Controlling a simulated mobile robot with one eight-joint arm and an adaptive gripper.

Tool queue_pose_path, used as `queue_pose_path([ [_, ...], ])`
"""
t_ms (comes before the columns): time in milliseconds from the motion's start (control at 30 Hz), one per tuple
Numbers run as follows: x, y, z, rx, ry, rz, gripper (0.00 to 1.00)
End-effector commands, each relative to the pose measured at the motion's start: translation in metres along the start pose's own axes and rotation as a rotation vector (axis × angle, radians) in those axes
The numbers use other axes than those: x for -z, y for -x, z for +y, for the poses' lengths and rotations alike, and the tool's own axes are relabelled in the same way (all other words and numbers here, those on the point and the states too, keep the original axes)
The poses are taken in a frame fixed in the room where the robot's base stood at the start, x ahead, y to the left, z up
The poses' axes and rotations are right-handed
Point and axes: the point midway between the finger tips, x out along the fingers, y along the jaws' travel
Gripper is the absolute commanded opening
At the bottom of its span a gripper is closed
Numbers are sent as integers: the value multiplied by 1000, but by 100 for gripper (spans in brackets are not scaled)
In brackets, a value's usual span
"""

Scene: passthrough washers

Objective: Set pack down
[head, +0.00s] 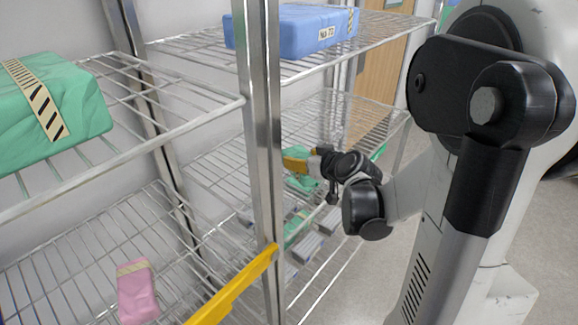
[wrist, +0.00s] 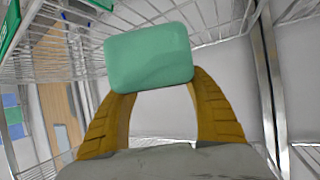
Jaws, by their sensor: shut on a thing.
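My gripper (head: 297,160) has yellow fingers and is shut on a green pack. In the wrist view the green pack (wrist: 150,54) is a smooth rounded block between the fingertips, with wire shelving above and behind it. In the head view the gripper is at the right-hand rack, behind the metal post and below the top shelf. The held pack is mostly hidden there by the gripper and arm. I cannot tell whether the pack touches a shelf.
A blue pack (head: 290,32) lies on the upper right wire shelf (head: 375,32). A large green pack (head: 50,100) with a striped band is on the left shelf, a pink pack (head: 137,295) below. The metal post (head: 258,130) and yellow bar (head: 235,287) stand close by.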

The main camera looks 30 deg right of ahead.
Motion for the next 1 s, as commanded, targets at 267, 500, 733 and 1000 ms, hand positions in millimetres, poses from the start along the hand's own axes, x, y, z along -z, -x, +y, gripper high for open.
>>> queue_pose_path([
  [267, -10, -64, -22, 2, 1, 0, 23],
  [500, -19, -77, -25, -1, -1, 1, 23],
  [733, -47, -90, -24, -1, -1, 1, 23],
  [1000, -46, -89, -25, 0, -1, 0, 66],
])
